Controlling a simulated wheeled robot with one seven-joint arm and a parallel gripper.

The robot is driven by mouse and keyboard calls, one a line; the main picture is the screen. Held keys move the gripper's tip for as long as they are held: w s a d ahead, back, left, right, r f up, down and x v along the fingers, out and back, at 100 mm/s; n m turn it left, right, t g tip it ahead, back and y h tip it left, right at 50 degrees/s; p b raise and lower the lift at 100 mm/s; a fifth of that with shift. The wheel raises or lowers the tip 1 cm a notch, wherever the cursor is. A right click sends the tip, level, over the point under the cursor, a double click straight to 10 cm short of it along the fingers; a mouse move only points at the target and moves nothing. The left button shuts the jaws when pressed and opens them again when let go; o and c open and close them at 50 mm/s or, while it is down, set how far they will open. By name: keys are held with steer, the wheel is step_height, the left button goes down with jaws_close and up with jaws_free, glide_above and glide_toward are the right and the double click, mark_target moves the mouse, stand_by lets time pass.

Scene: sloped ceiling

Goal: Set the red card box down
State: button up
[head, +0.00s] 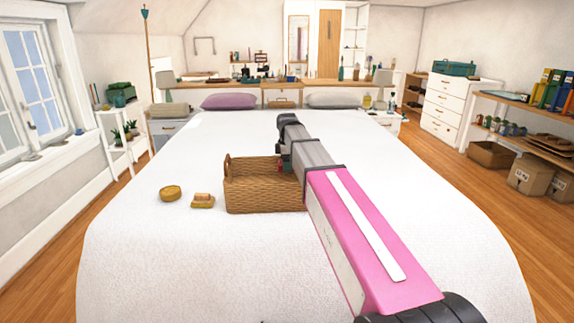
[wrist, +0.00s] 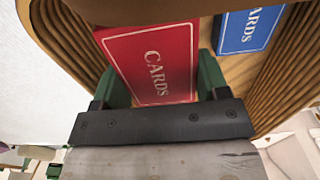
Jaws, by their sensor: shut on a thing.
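The red card box (wrist: 152,62), with "CARDS" in pale letters, is between the green fingers of my gripper (wrist: 158,82) in the wrist view. My gripper is shut on it. The wicker basket (head: 258,196) stands on the white bed in the head view, and my gripper is at its right rear part. Ribbed brown basket walls (wrist: 66,40) show on both sides of the card box in the wrist view. I cannot tell whether the box touches the basket floor. My arm hides part of the basket's right side.
A blue card box (wrist: 247,29) lies to the right of the red one in the wrist view. A round yellow item (head: 170,193) and a small yellow-brown stack (head: 203,201) lie on the bed (head: 150,250) left of the basket. The bed around them is clear.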

steer(key=shift+f, duration=0.6)
steer(key=o, duration=1)
step_height(320, 180, up, 13)
steer(key=shift+r, duration=0.15)
